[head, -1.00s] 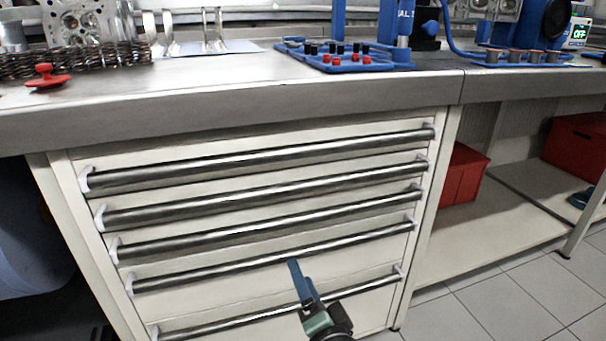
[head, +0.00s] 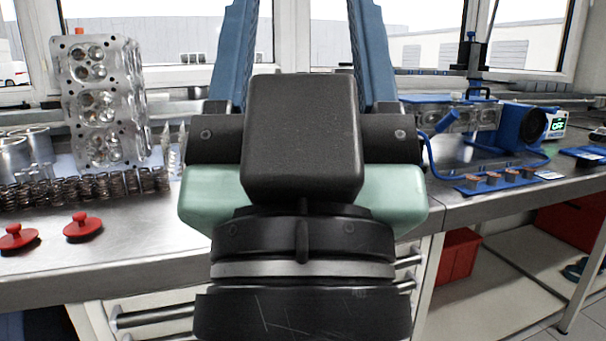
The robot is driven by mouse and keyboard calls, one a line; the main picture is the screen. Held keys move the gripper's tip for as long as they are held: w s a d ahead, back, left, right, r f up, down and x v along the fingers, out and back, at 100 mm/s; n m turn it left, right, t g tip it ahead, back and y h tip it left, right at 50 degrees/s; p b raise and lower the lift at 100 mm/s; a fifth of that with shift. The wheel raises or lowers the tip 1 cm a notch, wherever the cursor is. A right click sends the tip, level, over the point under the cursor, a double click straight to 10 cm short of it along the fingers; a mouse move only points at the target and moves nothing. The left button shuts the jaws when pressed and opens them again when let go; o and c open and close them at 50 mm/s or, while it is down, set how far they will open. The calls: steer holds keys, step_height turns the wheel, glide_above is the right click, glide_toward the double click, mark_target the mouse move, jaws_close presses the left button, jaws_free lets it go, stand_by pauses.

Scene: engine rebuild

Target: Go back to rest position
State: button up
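My gripper (head: 303,45) is raised close in front of the head camera, in the middle of the view. Its two blue fingers point up and are spread wide apart. Nothing shows between them except the window and the buildings outside. The black and green gripper body hides the middle of the workbench (head: 130,245) and much of the drawer front below.
A cylinder head (head: 100,100) stands at the left behind a row of springs (head: 90,187). Two red valve-like parts lie near the front edge, one (head: 83,226) nearer the middle. Blue fixtures (head: 525,130) and a blue tray (head: 500,180) stand at the right. A red box (head: 455,257) sits below.

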step_height(320, 180, up, 32)
steer(key=p, duration=2.9)
steer(key=shift+p, duration=0.35)
